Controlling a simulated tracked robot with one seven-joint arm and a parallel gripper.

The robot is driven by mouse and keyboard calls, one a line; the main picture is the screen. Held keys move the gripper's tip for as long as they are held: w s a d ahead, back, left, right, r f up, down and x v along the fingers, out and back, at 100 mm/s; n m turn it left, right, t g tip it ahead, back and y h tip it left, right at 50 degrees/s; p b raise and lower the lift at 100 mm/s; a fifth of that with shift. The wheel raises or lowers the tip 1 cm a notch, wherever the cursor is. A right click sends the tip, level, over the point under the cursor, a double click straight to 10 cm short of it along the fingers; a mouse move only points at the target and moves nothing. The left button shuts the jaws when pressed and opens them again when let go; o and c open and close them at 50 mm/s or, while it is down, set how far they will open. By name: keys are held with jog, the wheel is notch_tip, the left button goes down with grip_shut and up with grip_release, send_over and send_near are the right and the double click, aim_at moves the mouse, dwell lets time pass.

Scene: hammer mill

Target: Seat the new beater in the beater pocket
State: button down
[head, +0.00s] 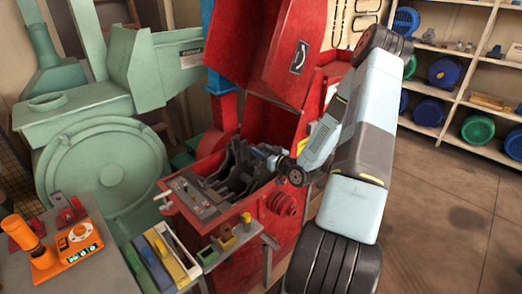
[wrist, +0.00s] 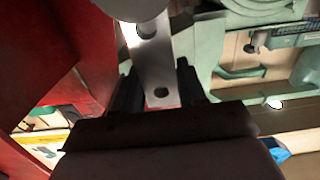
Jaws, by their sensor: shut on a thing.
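The new beater (wrist: 152,62) is a flat light-grey metal bar with a hole near each end in the wrist view. My gripper (wrist: 157,88) is shut on its lower part, a black finger on each side. The bar's far end meets or overlaps a grey rounded part at the top edge; I cannot tell whether they touch. In the head view my gripper (head: 262,155) reaches from the right into the open red mill housing (head: 283,212), over the dark rotor (head: 232,178). The beater is not clear there. The beater pocket cannot be made out.
The raised red cover (head: 268,50) stands behind my gripper. A green machine (head: 110,170) is at left. In front are a shelf with small yellow and dark parts (head: 226,236), a bin with coloured bars (head: 172,255), and an orange device (head: 68,245). Floor at right is clear.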

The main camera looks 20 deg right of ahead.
jog(key=shift+f, duration=1.55)
jog(key=c, duration=0.6)
grip_release()
jog(key=shift+o, duration=0.2)
jog(key=shift+s+f, duration=0.1)
jog(key=shift+s, duration=0.05)
jog(key=v, duration=1.3)
jog(key=shift+s, duration=0.3)
